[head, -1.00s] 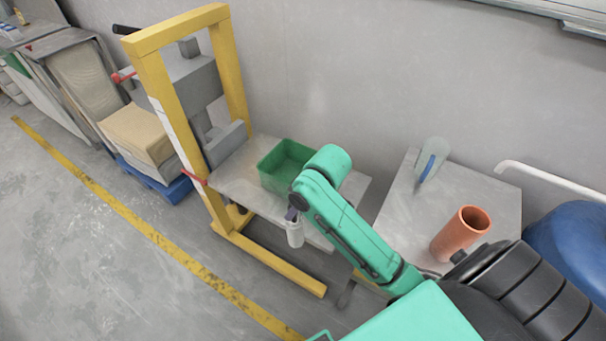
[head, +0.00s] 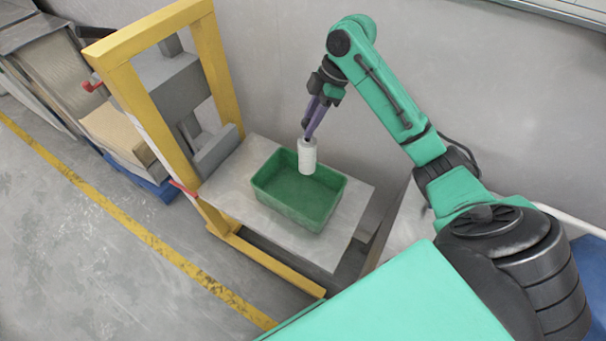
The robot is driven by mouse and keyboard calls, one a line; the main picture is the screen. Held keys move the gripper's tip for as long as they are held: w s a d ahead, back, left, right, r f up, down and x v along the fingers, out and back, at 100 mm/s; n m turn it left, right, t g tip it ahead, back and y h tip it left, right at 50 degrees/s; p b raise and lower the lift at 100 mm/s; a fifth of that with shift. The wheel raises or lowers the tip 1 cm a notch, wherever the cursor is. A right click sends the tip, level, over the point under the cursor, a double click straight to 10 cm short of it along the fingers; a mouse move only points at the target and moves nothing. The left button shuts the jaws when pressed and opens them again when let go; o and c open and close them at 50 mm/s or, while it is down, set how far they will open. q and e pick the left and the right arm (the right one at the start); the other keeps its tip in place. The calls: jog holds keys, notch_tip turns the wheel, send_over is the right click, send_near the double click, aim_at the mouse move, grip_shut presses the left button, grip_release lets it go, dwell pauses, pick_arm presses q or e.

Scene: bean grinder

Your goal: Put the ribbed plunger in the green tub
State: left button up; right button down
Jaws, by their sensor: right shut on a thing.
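The ribbed plunger (head: 307,157) is a white ribbed cylinder hanging upright from my right gripper (head: 309,136). The gripper is shut on its top end. The plunger shows in front of the far right part of the green tub (head: 334,208), with its lower end over the tub's opening in the picture. I cannot tell exactly how high it is above the floor of the tub. The tub is open and looks empty, and it stands on a grey table. My left gripper is not in view.
The grey table (head: 232,188) has bare room around the tub. A yellow frame (head: 133,92) with a grey machine stands at its left. A grey wall (head: 270,50) rises behind. A yellow line (head: 130,222) runs along the floor at the left.

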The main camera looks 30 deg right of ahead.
aim_at(309, 146)
jog(key=f, duration=0.1)
jog(key=s+f, duration=0.1)
jog(key=a+f, duration=0.1)
jog(key=shift+s+f, duration=0.2)
jog(key=shift+s, duration=0.2)
notch_tip(309, 146, down, 2)
jog(key=shift+f, duration=0.15)
jog(key=f, duration=0.3)
jog(key=w+f, duration=0.1)
jog(key=shift+d+f, duration=0.25)
jog(key=shift+d, duration=0.05)
notch_tip(309, 146, down, 3)
jog(key=shift+s+r+p, duration=0.1)
jog(key=shift+p, duration=0.2)
notch_tip(309, 146, down, 4)
jog(key=shift+a+f, duration=0.1)
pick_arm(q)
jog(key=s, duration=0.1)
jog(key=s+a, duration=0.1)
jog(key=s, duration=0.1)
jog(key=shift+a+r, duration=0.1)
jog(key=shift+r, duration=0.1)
pick_arm(e)
jog(key=shift+f, duration=0.2)
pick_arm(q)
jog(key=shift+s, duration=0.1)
pick_arm(e)
jog(key=shift+f, duration=0.1)
